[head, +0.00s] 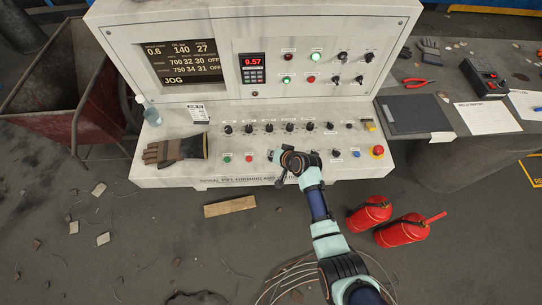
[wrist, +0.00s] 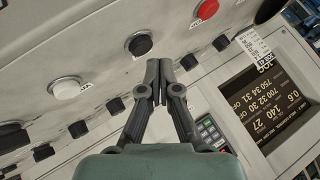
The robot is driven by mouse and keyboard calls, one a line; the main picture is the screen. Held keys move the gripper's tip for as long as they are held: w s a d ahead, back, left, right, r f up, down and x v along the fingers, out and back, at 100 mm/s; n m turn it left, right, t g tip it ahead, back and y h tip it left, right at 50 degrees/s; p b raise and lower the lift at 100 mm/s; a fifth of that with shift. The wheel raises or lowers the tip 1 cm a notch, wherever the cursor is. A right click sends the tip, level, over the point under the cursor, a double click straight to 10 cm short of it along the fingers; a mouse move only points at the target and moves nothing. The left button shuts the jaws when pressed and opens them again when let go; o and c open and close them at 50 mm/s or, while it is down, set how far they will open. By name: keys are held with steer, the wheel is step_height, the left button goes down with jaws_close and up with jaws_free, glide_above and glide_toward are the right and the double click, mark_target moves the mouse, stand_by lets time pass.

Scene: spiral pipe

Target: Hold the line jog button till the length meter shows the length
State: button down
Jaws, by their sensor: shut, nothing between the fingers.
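My gripper (head: 276,157) is shut and empty at the lower row of controls on the console (head: 150,178). In the wrist view its closed fingertips (wrist: 165,64) are just beside a black round button (wrist: 139,44); I cannot tell whether they touch the panel. A white button (wrist: 66,88) and a red button (wrist: 207,8) are on either side. The button labels are too small to read, so I cannot tell which is line jog. The red-digit meter (head: 253,62) reads 0.57. The screen (head: 182,60) shows JOG, with 0.6 at its top left.
Work gloves (head: 175,151) and a bottle (head: 150,112) lie or stand on the console's left. A row of black knobs (head: 269,128) is above the gripper. A red emergency button (head: 377,151) is at right.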

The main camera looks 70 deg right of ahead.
step_height(320, 180, up, 5)
steer(key=p, duration=0.4)
steer(key=shift+r+p, duration=0.1)
steer(key=shift+p, duration=0.3)
stand_by(3.8)
